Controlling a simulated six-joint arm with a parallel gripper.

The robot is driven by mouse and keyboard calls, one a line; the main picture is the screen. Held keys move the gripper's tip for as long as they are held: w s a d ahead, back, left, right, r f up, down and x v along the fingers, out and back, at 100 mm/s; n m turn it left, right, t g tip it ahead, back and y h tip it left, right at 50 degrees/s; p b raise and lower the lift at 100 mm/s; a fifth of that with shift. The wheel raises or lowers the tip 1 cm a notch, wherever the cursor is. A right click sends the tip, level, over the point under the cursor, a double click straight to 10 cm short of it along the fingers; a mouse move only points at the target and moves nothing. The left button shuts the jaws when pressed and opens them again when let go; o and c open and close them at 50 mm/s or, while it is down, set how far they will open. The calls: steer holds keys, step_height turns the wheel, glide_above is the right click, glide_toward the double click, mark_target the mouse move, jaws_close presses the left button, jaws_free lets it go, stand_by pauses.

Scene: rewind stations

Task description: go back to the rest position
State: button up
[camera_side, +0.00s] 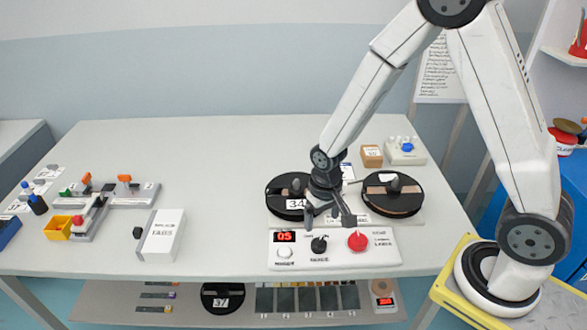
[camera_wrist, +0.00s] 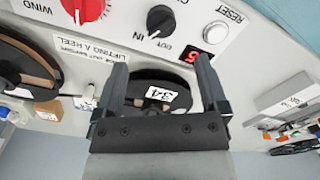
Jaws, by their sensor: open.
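My gripper (camera_side: 331,214) is open and empty, pointing down over the rewind station between its two reels. In the wrist view my gripper (camera_wrist: 160,80) shows both fingers spread apart with nothing between them. The black reel labelled 34 (camera_side: 287,188) lies on the left side of the station; in the wrist view this reel (camera_wrist: 150,88) shows beyond and between the fingers. The other black reel (camera_side: 393,196) lies on the right with a brown winding at its edge. My arm partly hides the middle of the station.
The control panel (camera_side: 285,259) has a red display, a black knob (camera_side: 319,245) and a red knob (camera_side: 357,241), close to my gripper. A white box (camera_side: 162,236) and a splicer-like fixture (camera_side: 103,200) stand to the left. A brown box (camera_side: 372,156) stands behind. The table between is clear.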

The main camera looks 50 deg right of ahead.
steer(key=s+d+r+n+t, duration=0.1)
steer(key=s+r+n+t, duration=0.1)
steer(key=s+r, duration=0.4)
steer(key=shift+s+d+r+n, duration=0.4)
steer(key=shift+r+n, duration=0.1)
steer(key=shift+r, duration=1.35)
